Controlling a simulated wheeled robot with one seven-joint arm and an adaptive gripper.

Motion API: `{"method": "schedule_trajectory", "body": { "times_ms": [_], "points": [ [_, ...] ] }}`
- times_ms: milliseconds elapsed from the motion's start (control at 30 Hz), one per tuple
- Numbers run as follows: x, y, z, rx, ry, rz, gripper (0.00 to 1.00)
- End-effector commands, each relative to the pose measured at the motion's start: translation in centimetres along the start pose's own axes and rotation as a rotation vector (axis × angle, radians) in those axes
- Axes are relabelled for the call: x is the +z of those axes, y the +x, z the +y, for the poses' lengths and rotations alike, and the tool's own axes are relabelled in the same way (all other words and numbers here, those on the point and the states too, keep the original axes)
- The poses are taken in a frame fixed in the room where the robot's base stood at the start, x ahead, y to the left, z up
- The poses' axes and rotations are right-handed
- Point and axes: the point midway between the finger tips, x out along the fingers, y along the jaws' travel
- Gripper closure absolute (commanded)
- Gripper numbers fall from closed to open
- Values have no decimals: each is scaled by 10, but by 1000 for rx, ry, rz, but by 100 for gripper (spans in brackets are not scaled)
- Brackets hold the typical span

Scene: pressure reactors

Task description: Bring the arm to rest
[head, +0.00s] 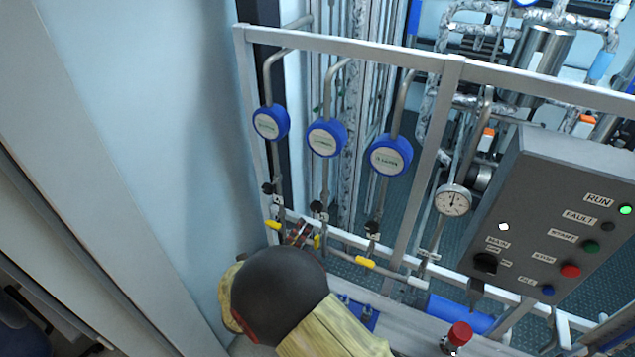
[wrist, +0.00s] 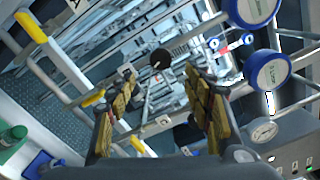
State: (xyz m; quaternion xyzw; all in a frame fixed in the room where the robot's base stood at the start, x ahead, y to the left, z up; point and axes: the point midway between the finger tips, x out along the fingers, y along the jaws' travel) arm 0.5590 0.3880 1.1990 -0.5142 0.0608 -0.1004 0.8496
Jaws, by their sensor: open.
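My arm (head: 318,319) reaches up from the bottom edge of the head view, and its black rounded joint hides much of what lies beyond. In the wrist view my gripper (wrist: 162,108) has its two yellow-brown padded fingers spread wide apart. Nothing is held between them. Pipes and a dark round knob (wrist: 161,59) show beyond the gap, apart from the fingers as far as I can tell.
A metal frame (head: 345,47) carries blue-rimmed gauges (head: 326,138), a dial gauge (head: 453,200) and yellow-handled valves (head: 365,262). A grey control box (head: 545,215) and a red knob (head: 460,334) stand right. A pale wall (head: 150,120) is left.

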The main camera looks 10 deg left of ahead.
Motion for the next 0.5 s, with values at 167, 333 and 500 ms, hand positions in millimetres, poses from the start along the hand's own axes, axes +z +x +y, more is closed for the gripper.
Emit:
{"method": "schedule_trajectory", "body": {
  "times_ms": [167, 333, 500],
  "points": [
    [0, 0, 0, 0, 19, 0, 49],
    [-10, 0, 8, 26, 173, 40, 49],
    [-86, -16, 20, 36, 423, 277, 49]
  ]
}}
